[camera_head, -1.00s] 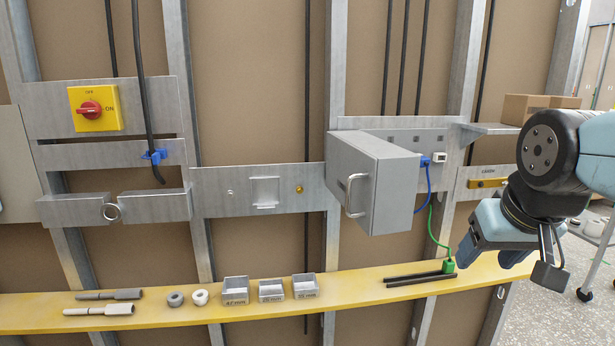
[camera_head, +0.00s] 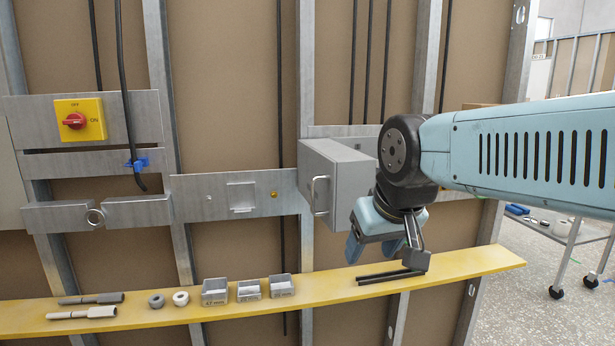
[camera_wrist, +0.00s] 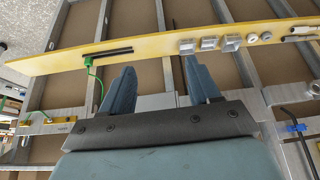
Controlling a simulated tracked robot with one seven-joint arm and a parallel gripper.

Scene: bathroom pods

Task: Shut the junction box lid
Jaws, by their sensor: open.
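The grey junction box lid (camera_head: 342,185) stands out from the wall panel in the head view, swung open, with a pale bar handle (camera_head: 319,195) on its left-facing side. My gripper (camera_head: 371,248) is just right of and lower than the lid, nearer the camera, with its fingers pointing down in the picture. My arm hides the sockets and cables to the right of the lid. In the wrist view my gripper (camera_wrist: 161,85) is open, with nothing between the two blue fingers. I cannot make out the lid clearly in the wrist view.
A yellow ledge (camera_head: 450,264) runs below, carrying black rods (camera_head: 388,276), small grey bins (camera_head: 248,290), rings and tools. A green cable (camera_wrist: 89,85) shows in the wrist view. A red-and-yellow switch (camera_head: 78,119) is far left. A cart (camera_head: 560,238) stands right.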

